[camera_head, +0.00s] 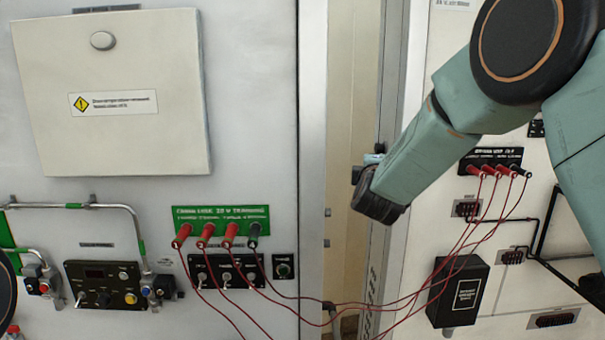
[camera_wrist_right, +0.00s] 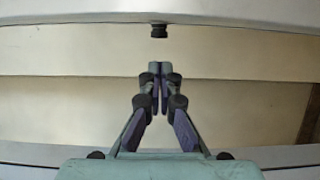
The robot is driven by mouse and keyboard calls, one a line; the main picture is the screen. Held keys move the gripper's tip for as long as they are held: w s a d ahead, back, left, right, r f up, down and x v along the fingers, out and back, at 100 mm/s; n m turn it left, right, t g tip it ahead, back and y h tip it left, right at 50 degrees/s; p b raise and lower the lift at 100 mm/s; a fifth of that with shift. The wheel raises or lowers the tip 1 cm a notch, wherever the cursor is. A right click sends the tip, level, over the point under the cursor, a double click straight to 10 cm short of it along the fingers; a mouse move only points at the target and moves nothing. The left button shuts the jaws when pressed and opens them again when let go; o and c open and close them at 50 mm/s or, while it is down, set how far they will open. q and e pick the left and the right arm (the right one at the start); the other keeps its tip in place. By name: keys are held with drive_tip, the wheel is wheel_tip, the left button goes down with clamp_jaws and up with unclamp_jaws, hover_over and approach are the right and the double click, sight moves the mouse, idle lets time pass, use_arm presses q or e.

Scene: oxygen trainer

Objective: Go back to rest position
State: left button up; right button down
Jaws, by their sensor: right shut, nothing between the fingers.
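My right arm comes in from the upper right in the head view and reaches down to the middle, in front of the gap between the two panels. Its gripper is mostly hidden behind the wrist in that view. In the right wrist view my right gripper (camera_wrist_right: 157,72) is shut, with its fingertips together and nothing between them. A pale beige surface lies beyond the fingers. My left gripper is not in view; only a dark edge shows at the far left of the head view.
A green-labelled terminal strip (camera_head: 221,219) with red and black plugs sits on the left panel. Red wires (camera_head: 350,303) hang across the gap to plugs on the right panel (camera_head: 493,169). A black box (camera_head: 457,292) and a beige cover (camera_head: 112,95) stick out from the panels.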

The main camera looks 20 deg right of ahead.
drive_tip(key=s+a+f+m+g+y+b, duration=0.25)
drive_tip(key=s+f+m, duration=0.2)
drive_tip(key=f, duration=0.85)
drive_tip(key=s+a+f+m+g+y+b, duration=0.25)
drive_tip(key=s+f, duration=0.35)
drive_tip(key=f, duration=0.6)
drive_tip(key=s+a+f+m+g+y+b, duration=0.15)
drive_tip(key=s+a+f+m+b, duration=0.3)
drive_tip(key=f, duration=0.85)
use_arm(q)
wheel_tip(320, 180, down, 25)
drive_tip(key=b, duration=1.5)
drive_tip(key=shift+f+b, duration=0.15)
drive_tip(key=shift+b, duration=0.25)
use_arm(e)
drive_tip(key=s+a+f+m+g+y, duration=0.1)
drive_tip(key=s+f+g, duration=0.8)
drive_tip(key=s+f, duration=2.4)
drive_tip(key=s+a, duration=0.2)
drive_tip(key=s, duration=0.1)
drive_tip(key=shift+s+a+f+m+g, duration=0.15)
drive_tip(key=shift+s+f+m+g, duration=0.05)
drive_tip(key=shift+f+m+g, duration=0.15)
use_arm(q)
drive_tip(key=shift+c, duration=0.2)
